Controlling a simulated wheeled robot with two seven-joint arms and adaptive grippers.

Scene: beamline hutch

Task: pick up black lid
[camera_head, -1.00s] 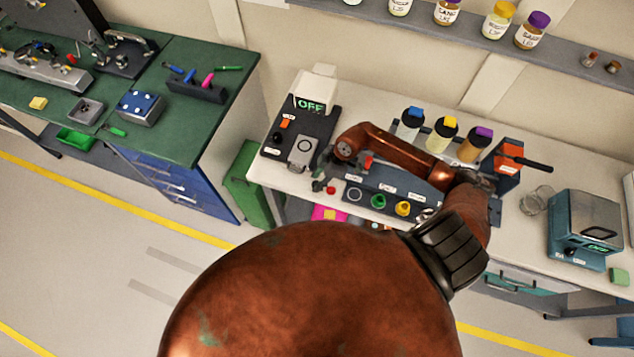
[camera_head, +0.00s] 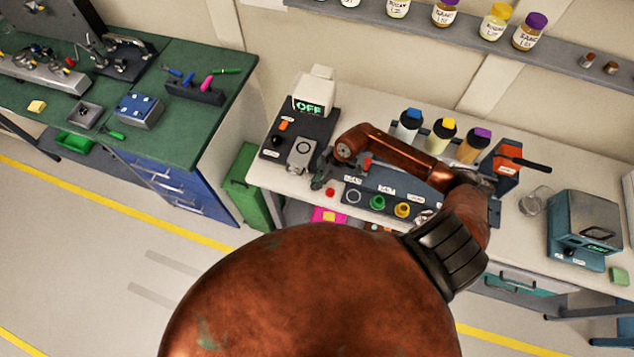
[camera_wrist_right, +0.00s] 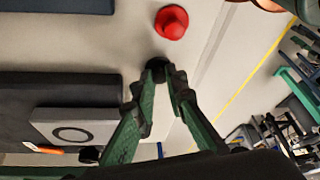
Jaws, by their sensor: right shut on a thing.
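The black lid (camera_wrist_right: 157,65) is a small dark round piece at the fingertips of my right gripper (camera_wrist_right: 157,82) in the right wrist view. The green fingers are shut on it, and it is close to the pale bench top; I cannot tell whether it still touches the bench. In the head view my right gripper (camera_head: 319,182) is near the bench's front edge, and the lid cannot be made out there. My left gripper is not in view.
A red lid (camera_wrist_right: 171,21) lies just beyond the fingertips. A dark labelled holder (camera_head: 382,198) with green and yellow lids is to the right in the head view. A device with a round-marked plate (camera_wrist_right: 72,134) is beside the gripper. Several capped bottles (camera_head: 440,136) stand behind my arm.

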